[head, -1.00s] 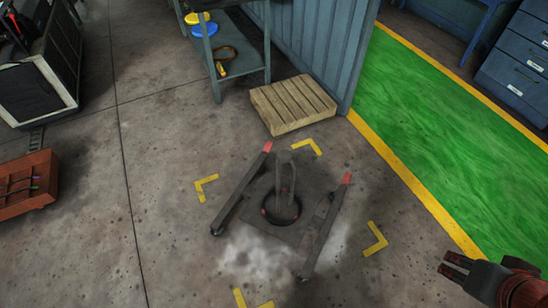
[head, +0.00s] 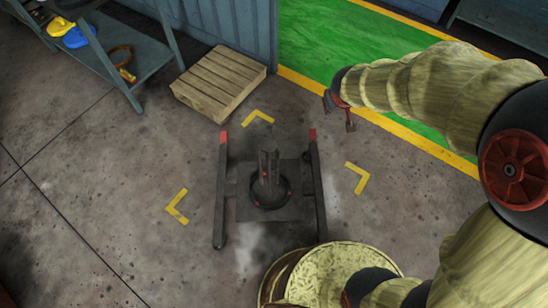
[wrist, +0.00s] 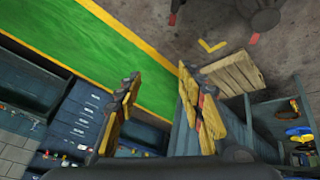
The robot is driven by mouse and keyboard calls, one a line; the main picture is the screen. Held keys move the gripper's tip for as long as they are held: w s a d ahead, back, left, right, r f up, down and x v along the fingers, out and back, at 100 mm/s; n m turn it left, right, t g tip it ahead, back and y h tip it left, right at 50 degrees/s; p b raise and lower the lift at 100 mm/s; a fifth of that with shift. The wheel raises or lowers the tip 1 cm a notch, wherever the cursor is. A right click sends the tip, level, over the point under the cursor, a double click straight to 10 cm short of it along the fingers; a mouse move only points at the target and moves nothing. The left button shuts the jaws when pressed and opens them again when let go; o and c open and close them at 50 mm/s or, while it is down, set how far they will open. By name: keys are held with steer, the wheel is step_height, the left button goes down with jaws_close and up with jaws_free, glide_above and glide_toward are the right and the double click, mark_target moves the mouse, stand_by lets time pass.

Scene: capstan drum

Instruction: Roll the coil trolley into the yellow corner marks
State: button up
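The dark coil trolley (head: 298,208) has two long side rails with red tips and an upright post in the middle. It stands among the yellow corner marks: a far one (head: 258,118), a left one (head: 177,207) and a right one (head: 357,178). Its rails run askew to the marked square. The near mark is not visible. My gripper (head: 339,113) is open and empty, right of the trolley's far end and apart from it. In the wrist view my gripper (wrist: 160,78) has its fingers spread. Part of the trolley (wrist: 262,15) shows at that view's top edge.
A wooden pallet (head: 218,83) lies beyond the far mark, beside a blue-grey partition (head: 240,25). A shelf (head: 135,68) stands far left. A green walkway (head: 310,40) with yellow edging runs behind my arm.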

steer(key=w+a+f+n+y, duration=0.1)
steer(key=a+f, duration=0.2)
steer(key=f, duration=0.2)
steer(key=w+a+f+n, duration=0.1)
steer(key=w+a+f, duration=0.15)
steer(key=f, duration=0.35)
steer(key=n+g+y, duration=0.2)
steer(key=g+y, duration=0.2)
glide_above(269, 163)
steer(key=d, duration=0.2)
step_height(269, 163, down, 20)
steer(key=shift+s+b+x, duration=0.2)
steer(key=shift+b+x, duration=0.75)
steer(key=shift+x, duration=0.75)
steer(key=shift+s+b+x, duration=0.2)
steer(key=shift+b+x, duration=0.7)
steer(key=shift+x, duration=0.8)
steer(key=shift+c, duration=1.1)
steer(key=c, duration=0.7)
jaws_close()
